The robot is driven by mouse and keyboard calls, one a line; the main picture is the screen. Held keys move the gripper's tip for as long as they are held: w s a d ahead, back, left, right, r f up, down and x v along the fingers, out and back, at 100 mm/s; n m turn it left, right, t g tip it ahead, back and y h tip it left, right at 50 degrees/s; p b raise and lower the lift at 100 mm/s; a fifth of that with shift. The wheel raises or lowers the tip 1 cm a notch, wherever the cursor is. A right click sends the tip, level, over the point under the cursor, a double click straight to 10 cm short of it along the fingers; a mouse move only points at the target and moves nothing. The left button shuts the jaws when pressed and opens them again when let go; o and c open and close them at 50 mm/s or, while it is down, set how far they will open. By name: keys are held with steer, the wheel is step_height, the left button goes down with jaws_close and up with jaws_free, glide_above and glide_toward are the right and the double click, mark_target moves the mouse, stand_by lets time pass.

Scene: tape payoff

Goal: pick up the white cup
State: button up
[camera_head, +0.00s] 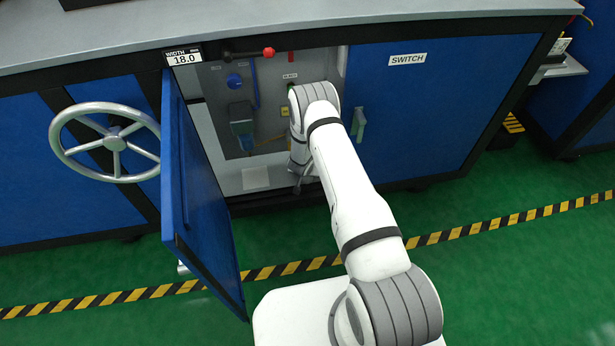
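I cannot make out a white cup in this view. My white and grey arm reaches into an open cabinet (225,182) in the blue machine. My gripper (298,186) is at the arm's far end, low in the right part of the cabinet opening. It is small, dark and partly covered by my own arm, so its fingers and anything between them cannot be told. A pale, flat, square-looking patch (256,178) shows on the cabinet floor, left of my gripper.
A blue door (197,190) stands open on the left. The cabinet's back panel (270,110) carries a blue knob (234,81) and other fittings. A red-tipped lever (268,53) is above. A handwheel (112,143) is at left; a closed SWITCH door (420,110) at right.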

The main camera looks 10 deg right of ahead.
steer(key=shift+w+d+f, duration=0.1)
steer(key=shift+w+f, duration=0.1)
steer(key=shift+f, duration=0.15)
steer(key=shift+c, duration=0.2)
steer(key=c, duration=1)
